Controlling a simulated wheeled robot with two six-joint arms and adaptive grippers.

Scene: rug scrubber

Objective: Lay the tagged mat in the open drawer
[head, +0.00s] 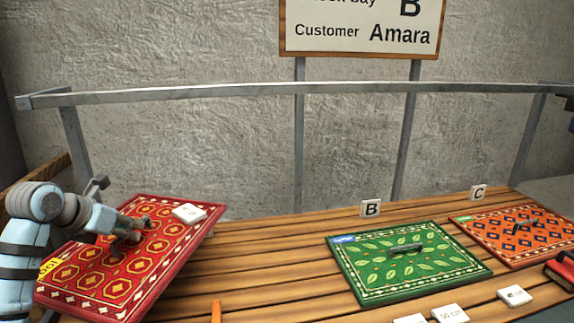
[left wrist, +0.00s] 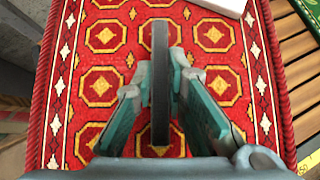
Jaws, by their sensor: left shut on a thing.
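The red mat (head: 165,245) with gold octagons and a cream border is at the left in the head view, tilted, with a yellow tag (head: 50,267) at its left edge. It fills the left wrist view (left wrist: 105,85). My left gripper (head: 132,235) is over its middle, shut on the dark handle (left wrist: 160,60), which stands between the fingers. A green leaf-patterned mat (head: 375,278) with a blue tag lies by card B. An orange mat (head: 495,245) with a green tag lies by card C. I see no open drawer. My right gripper is not seen.
A white block (head: 188,214) overlaps the red mat's far part. Cards B (head: 371,208) and C (head: 479,192) stand behind their mats. A sign (head: 365,30) reads B, Customer Amara. Small white cards (head: 450,313) lie in front. Slats (head: 265,265) between the red and green mats are clear.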

